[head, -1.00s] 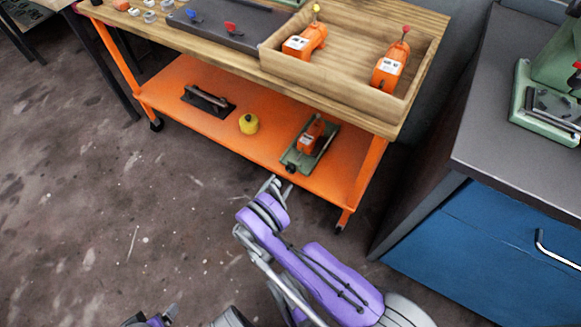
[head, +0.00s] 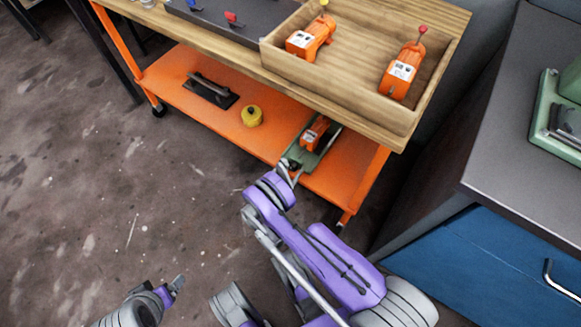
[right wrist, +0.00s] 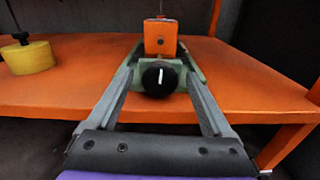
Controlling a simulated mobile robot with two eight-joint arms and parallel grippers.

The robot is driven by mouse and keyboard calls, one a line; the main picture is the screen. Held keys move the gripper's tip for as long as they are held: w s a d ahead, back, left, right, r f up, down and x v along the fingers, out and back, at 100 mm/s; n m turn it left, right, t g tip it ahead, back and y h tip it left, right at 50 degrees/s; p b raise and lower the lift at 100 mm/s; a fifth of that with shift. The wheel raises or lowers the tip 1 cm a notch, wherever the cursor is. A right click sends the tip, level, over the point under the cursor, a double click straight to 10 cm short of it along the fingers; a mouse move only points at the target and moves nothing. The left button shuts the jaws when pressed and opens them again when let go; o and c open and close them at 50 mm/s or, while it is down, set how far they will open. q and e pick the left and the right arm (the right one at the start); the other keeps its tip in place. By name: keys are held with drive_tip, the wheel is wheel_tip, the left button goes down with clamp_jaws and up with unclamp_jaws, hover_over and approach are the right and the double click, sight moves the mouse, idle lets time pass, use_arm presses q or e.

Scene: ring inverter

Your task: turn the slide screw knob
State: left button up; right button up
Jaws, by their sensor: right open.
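The slide screw knob (right wrist: 159,78) is round and black with a white mark. It sits at the near end of a green slide (head: 325,147), which carries an orange block (head: 314,134) and lies on the orange lower shelf. My right gripper (head: 290,172) is open at the shelf's front edge. In the right wrist view its two fingers reach forward on either side of the knob; I cannot tell whether they touch it. In the head view the gripper partly hides the knob. My left gripper (head: 177,284) is low over the floor, away from the slide; its opening is unclear.
The orange shelf (head: 185,75) also holds a yellow cylinder (head: 251,116) and a dark plate with a handle (head: 211,90). The wooden tabletop with a tray (head: 345,95) overhangs it. A blue cabinet (head: 500,255) stands at right. The floor at left is clear.

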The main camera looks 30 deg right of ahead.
clamp_jaws()
idle(0.3)
drive_tip(key=shift+m, duration=0.3)
drive_tip(key=shift+m, duration=3.1)
unclamp_jaws()
